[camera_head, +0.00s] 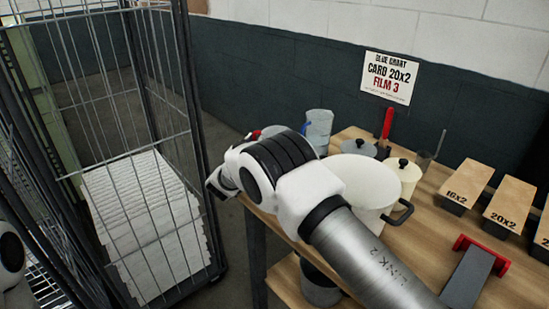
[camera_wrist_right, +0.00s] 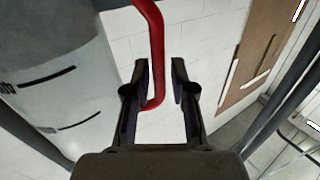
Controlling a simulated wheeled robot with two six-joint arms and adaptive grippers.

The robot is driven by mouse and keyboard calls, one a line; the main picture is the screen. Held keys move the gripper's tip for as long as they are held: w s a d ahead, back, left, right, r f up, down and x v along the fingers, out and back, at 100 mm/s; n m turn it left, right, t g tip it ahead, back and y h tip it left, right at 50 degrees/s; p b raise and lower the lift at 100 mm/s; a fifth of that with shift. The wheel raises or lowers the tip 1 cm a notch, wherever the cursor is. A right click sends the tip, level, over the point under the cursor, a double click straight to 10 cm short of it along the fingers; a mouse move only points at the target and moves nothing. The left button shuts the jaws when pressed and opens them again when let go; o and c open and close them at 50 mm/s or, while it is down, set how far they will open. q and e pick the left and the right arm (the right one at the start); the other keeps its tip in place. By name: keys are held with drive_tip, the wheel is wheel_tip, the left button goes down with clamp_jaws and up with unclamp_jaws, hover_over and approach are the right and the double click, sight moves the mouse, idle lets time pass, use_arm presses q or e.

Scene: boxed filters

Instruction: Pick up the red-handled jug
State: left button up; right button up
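The red-handled jug (camera_wrist_right: 60,75) fills the left of the right wrist view, a grey translucent body with dark marks. Its red handle (camera_wrist_right: 157,45) comes down between the fingers of my right gripper (camera_wrist_right: 160,88). The fingers are open and apart, with the handle's lower end close to the left finger. In the head view, only a bit of the red handle (camera_head: 254,135) and the jug's rim show behind my right arm. My right gripper (camera_head: 214,188) is mostly hidden there by its own wrist. My left gripper is out of view.
A blue-handled jug (camera_head: 319,128) stands close by on the wooden table (camera_head: 420,240). A white pot (camera_head: 362,183), a lidded cream canister (camera_head: 404,172) and labelled boxes (camera_head: 466,184) stand further right. A wire cage cart (camera_head: 150,190) with white filters stands left of the table.

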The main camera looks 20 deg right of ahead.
drive_tip(key=shift+w+d, duration=0.25)
drive_tip(key=shift+s+a+r, duration=0.1)
drive_tip(key=shift+s, duration=0.05)
drive_tip(key=shift+c, duration=0.3)
clamp_jaws()
drive_tip(key=shift+r, duration=0.1)
